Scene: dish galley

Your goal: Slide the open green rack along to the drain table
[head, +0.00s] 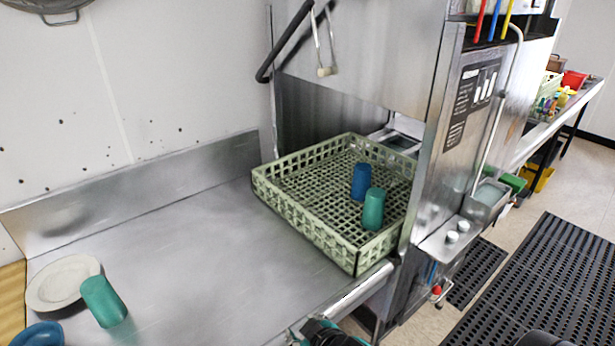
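The open green rack (305,222) sits level at the mouth of the dish machine (465,110), partly under its raised door and partly on the steel table (190,260). A blue cup (361,181) and a teal cup (373,209) stand upright inside it. Part of my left gripper (318,332) shows at the bottom edge, below the table's front rail and apart from the rack. Its fingers are too cut off to judge. My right gripper is not clearly visible. The drain table (535,140) appears to be the counter beyond the machine, at the upper right.
A white plate (62,283), a tipped teal cup (103,301) and a blue bowl (37,335) lie on the steel table at left. The table's middle is clear. Crates and colored items (574,80) occupy the far counter. Black mats (540,285) cover the floor at right.

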